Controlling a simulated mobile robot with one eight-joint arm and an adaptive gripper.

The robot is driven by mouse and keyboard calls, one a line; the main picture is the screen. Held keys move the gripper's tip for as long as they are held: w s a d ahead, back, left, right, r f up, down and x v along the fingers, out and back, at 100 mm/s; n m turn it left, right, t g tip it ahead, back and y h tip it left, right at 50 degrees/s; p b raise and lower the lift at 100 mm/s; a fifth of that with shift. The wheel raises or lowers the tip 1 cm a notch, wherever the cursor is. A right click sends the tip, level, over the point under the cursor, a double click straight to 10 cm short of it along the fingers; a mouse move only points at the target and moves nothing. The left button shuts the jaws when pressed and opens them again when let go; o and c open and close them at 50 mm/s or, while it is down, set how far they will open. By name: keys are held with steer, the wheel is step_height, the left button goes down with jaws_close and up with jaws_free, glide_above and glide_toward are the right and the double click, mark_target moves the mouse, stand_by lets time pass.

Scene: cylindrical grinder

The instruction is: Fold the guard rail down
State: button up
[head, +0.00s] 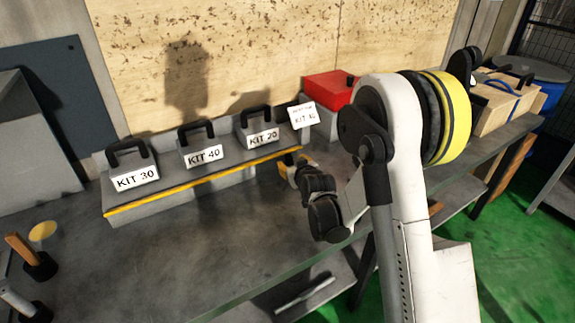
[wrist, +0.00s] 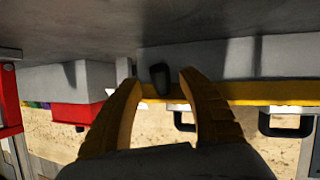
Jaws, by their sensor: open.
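The guard rail is the long yellow bar (head: 205,181) along the front of the grey kit rack. In the wrist view, which looks upside down, the yellow rail (wrist: 265,91) crosses the picture just beyond my fingers. A small dark tab (wrist: 160,76) at the rail sits between my two fingertips, with a gap visible on each side. My gripper (wrist: 157,82) is open, its two yellow-brown fingers on either side of the tab. In the head view my gripper (head: 287,170) is near the right end of the rail, partly hidden by my own wrist.
Another labelled kit (head: 303,116) is at the right, near a red box (head: 330,89). The bench (head: 190,255) in front is mostly clear.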

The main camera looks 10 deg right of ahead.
mark_target(290, 162)
steer(key=shift+b+x, duration=0.3)
steer(key=shift+x, duration=1.2)
jaws_close()
steer(key=shift+f+t+b, duration=0.3)
steer(key=shift+f+b, duration=0.05)
steer(key=shift+b, duration=0.2)
steer(key=shift+w, duration=0.1)
steer(key=shift+r+t, duration=0.15)
steer(key=shift+t, duration=0.15)
jaws_free()
